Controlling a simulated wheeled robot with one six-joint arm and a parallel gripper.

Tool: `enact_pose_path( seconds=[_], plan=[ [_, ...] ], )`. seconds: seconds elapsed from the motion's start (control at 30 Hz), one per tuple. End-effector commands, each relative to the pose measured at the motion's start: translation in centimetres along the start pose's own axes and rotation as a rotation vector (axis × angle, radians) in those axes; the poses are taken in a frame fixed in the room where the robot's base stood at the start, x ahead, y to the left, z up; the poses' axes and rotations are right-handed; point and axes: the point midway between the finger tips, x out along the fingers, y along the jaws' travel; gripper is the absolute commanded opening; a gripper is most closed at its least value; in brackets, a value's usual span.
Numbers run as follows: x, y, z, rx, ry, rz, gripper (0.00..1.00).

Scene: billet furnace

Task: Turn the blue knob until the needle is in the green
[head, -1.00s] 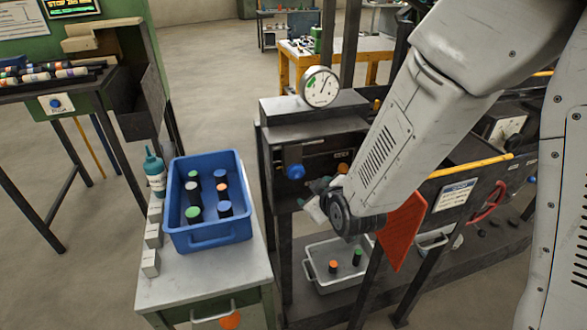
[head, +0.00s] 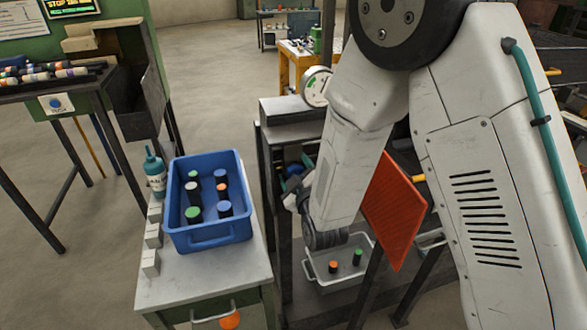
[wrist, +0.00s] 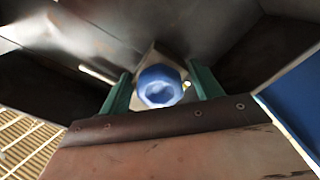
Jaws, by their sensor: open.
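The blue knob (wrist: 160,87) shows in the wrist view between the two green fingers of my gripper (wrist: 161,75). The fingers are open, one on each side of the knob; I cannot tell whether either touches it. In the head view my gripper (head: 294,185) is at the front of the dark bench, and the knob is mostly hidden behind it. The round white gauge (head: 314,87) stands on top of the bench with a green band at its left. My arm covers its right side, and I cannot read the needle clearly.
A blue bin (head: 208,240) with several capped cylinders stands on a cabinet at left, beside a teal bottle (head: 154,174). A grey tray (head: 330,283) sits below my gripper. An orange-red panel (head: 395,210) is right of my forearm. Another blue knob (head: 55,104) is on the left stand.

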Motion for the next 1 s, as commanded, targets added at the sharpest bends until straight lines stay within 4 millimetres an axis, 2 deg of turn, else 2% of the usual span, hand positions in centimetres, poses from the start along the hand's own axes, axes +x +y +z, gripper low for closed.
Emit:
enact_pose_path(
  seconds=[0.13, 0.37, 0.4, 0.5, 0.57, 1.0],
  plan=[
    [0.94, -0.01, 0.05, 0.000, -0.001, -0.001, 0.64],
    [1.07, 0.00, 0.04, 0.000, -0.001, -0.001, 0.64],
    [1.07, 0.00, 0.04, 0.000, -0.001, -0.001, 0.62],
    [1.06, 0.00, 0.03, 0.001, -0.001, -0.001, 0.34],
    [1.06, 0.00, 0.03, 0.001, -0.001, -0.001, 0.20],
    [1.04, -0.03, 0.01, 0.073, -0.001, -0.002, 0.20]
  ],
)
